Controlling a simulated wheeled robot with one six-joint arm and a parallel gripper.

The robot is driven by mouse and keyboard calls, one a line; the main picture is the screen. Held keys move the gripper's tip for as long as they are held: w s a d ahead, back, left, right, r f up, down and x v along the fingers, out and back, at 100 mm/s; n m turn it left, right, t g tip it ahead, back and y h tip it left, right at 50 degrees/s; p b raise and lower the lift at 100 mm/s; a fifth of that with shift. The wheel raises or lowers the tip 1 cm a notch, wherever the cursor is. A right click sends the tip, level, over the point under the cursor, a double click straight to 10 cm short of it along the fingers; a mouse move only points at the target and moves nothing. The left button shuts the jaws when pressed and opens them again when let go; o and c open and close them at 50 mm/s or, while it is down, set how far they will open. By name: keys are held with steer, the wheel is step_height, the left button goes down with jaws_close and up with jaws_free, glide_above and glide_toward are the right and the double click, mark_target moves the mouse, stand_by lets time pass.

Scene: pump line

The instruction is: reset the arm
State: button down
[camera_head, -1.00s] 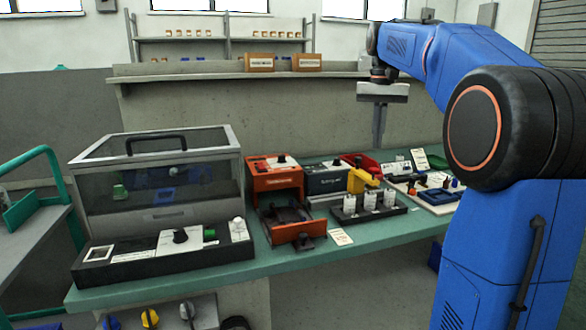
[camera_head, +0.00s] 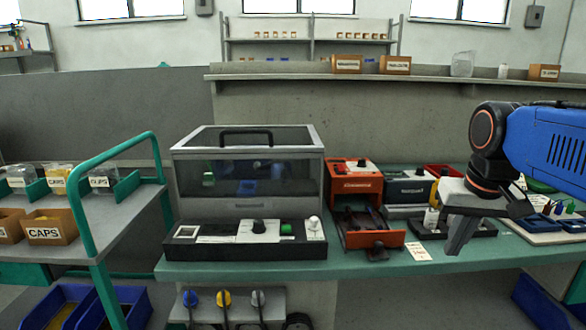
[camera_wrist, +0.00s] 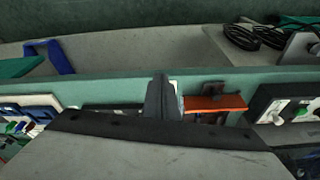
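My gripper (camera_head: 458,238) hangs from my blue and black arm at the right of the head view, at the front of the green bench (camera_head: 478,262). Its fingers point down and are together, with nothing visible between them. In the wrist view the closed fingers (camera_wrist: 162,98) stand as one grey post in the middle, in front of the bench edge. The gripper hides part of a black holder with white parts (camera_head: 428,228) behind it.
A clear-lidded case (camera_head: 248,188) with a control panel stands at the bench's left. An orange unit (camera_head: 355,188) with an open drawer (camera_head: 372,240) is beside it. A cart with a green rail (camera_head: 85,205) stands left. Blue bins (camera_head: 60,305) are on the floor.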

steer(key=s+a+f+n+t, duration=0.1)
steer(key=s+a+f+n, duration=0.1)
steer(key=s+f, duration=0.9)
step_height(320, 180, down, 3)
steer(key=shift+a+t, duration=0.4)
steer(key=shift+a, duration=0.35)
steer(key=c, duration=2.4)
jaws_free()
steer(key=shift+c, duration=0.2)
